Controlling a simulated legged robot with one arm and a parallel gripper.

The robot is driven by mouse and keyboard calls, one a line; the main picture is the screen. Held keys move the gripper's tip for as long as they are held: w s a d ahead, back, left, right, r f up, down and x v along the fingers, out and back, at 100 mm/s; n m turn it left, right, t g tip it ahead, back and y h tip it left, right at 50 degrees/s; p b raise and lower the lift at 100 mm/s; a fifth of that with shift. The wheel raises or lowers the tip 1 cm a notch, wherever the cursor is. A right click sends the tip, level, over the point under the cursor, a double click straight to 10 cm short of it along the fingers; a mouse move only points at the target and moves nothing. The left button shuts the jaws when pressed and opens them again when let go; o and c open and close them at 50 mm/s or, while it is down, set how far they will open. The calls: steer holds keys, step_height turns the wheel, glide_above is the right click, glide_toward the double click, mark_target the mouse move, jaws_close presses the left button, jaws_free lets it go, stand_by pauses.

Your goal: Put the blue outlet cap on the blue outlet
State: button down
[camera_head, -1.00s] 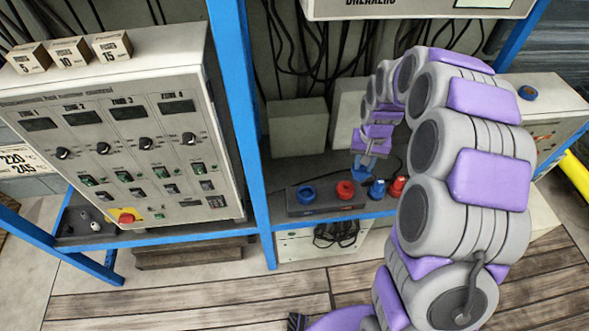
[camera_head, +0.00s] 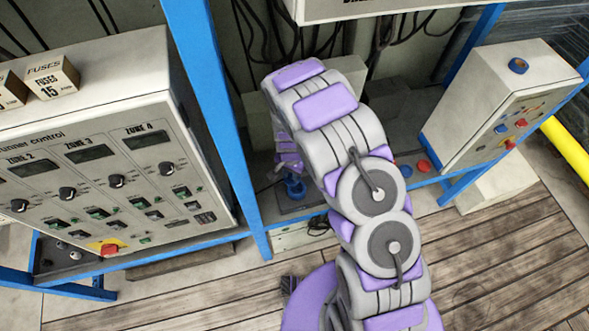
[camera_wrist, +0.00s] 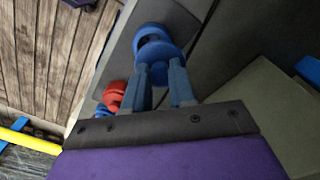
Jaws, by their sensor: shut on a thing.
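My gripper (camera_wrist: 160,76) is shut on a round blue disc, the blue outlet cap (camera_wrist: 160,55), at its fingertips in the wrist view. A blue ring, the blue outlet (camera_wrist: 152,33), shows just beyond the cap on a dark grey block (camera_wrist: 176,14). The cap overlaps it in the picture; I cannot tell whether they touch. In the head view my gripper (camera_head: 291,178) is low over the block, with blue parts (camera_head: 295,190) at its tip. My arm hides much of the block there.
Red (camera_wrist: 115,95) and blue (camera_wrist: 101,111) fittings lie beside my fingers. Right of my arm are a blue piece (camera_head: 404,170) and a red piece (camera_head: 424,166). A smaller box (camera_head: 470,110) stands right.

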mark_target(299, 180)
steer(key=shift+f, duration=0.45)
steer(key=shift+d+f+b, duration=0.15)
steer(key=shift+f+b, duration=0.15)
steer(key=shift+f, duration=0.65)
steer(key=shift+d+f+b, duration=0.1)
steer(key=shift+f+b, duration=0.15)
steer(key=shift+f, duration=0.65)
steer(key=shift+d+r, duration=0.2)
steer(key=shift+d, duration=1)
steer(key=shift+s+a+f, duration=0.1)
steer(key=shift+a, duration=0.95)
steer(key=shift+d+p, duration=0.3)
steer(key=shift+d, duration=0.4)
steer(key=shift+d, duration=0.1)
